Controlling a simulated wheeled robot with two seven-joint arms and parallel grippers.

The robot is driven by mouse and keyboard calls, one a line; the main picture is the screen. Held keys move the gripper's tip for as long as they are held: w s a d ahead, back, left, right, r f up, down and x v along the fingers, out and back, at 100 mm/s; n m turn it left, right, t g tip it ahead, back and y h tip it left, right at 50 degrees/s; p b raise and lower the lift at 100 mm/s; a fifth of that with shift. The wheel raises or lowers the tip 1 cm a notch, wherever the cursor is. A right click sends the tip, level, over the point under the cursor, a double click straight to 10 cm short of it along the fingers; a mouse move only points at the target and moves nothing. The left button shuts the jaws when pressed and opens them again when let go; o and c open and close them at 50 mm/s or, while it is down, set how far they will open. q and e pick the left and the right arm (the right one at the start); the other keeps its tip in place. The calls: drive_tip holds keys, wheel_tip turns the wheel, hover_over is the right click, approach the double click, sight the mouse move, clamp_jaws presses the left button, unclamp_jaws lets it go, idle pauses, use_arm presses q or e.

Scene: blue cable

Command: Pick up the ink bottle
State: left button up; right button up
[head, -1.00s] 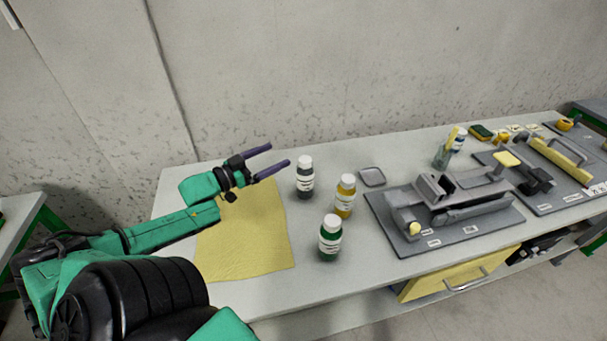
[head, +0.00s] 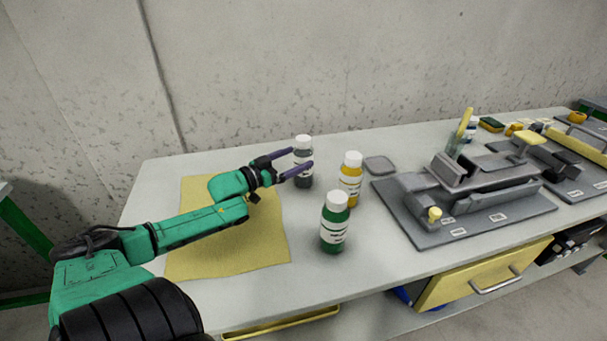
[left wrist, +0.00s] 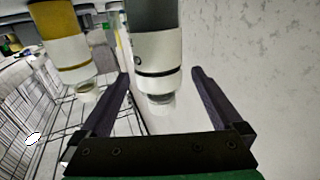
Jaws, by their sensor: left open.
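Three bottles with white caps and white labels stand upright on the table: a dark grey one (head: 304,168), a yellow one (head: 350,185) and a green one (head: 334,228). I cannot tell from their labels which the task's ink bottle is. My left gripper (head: 301,157) is open at the dark grey bottle, one finger on each side of it in the head view. In the left wrist view, this bottle (left wrist: 156,50) shows inverted between the fingertips, with gaps to both fingers. The yellow bottle (left wrist: 68,45) is beside it, outside the jaws. My right gripper is out of view.
A yellow mat (head: 190,250) lies under my left arm. A small grey tray (head: 380,165) is behind the yellow bottle. A grey fixture on a dark plate (head: 470,225) fills the right. A concrete wall (head: 350,70) stands behind the table (head: 140,200).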

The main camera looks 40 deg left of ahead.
sight(311, 150)
use_arm(q)
drive_tip(key=shift+w+d+r+b, duration=0.15)
drive_tip(key=shift+w+b, duration=0.25)
drive_tip(key=shift+w, duration=0.6)
drive_tip(key=shift+w+d+f+b, duration=0.1)
drive_tip(key=shift+w+d+b, duration=0.25)
drive_tip(key=shift+w, duration=0.6)
drive_tip(key=shift+w+d+r+b, duration=0.15)
drive_tip(key=shift+w+b, duration=0.25)
drive_tip(key=shift+w, duration=0.6)
drive_tip(key=shift+c, duration=0.3)
clamp_jaws()
